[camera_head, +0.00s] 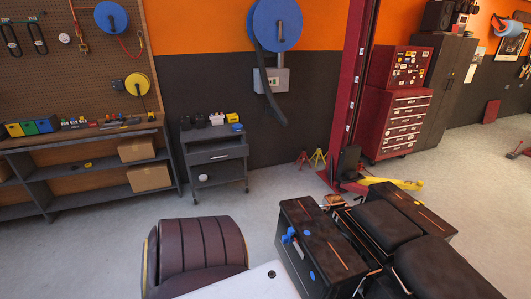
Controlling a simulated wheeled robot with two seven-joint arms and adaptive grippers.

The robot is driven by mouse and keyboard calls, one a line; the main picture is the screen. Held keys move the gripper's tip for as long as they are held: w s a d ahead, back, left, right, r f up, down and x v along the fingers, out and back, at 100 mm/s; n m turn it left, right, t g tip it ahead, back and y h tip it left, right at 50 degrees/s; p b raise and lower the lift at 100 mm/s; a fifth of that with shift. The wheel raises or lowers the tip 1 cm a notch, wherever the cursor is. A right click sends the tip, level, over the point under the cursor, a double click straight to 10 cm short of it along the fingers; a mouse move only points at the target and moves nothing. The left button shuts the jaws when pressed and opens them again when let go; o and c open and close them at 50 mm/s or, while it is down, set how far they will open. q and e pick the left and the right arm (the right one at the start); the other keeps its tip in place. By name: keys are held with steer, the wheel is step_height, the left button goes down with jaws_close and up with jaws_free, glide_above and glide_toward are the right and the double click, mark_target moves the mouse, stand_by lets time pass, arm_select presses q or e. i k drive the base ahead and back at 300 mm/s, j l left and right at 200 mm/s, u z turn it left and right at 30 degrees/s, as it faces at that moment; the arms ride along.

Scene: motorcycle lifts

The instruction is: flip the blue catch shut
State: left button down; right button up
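A black hard case (318,245) with orange strips on its lid sits on the left side of the motorcycle at the lower right. A blue catch (288,236) shows on its left face, near the top edge. A smaller blue part (312,275) shows lower on the same case, nearer to me. At this size I cannot tell whether either blue part is flipped open or shut. Neither of my grippers is in view.
The black motorcycle seat (388,224) lies right of the case, with a second case (410,205) beyond. A dark ribbed rounded object (200,250) stands left of the case, with floor between. A grey cart (215,155), workbench (90,140) and red tool chest (400,120) stand behind.

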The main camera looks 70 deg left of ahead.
mark_target(288, 238)
steer(key=u, duration=1.9)
steer(key=i+j+u, duration=0.15)
steer(key=j+u, duration=0.25)
steer(key=i+j+u, duration=0.15)
steer(key=u, duration=0.3)
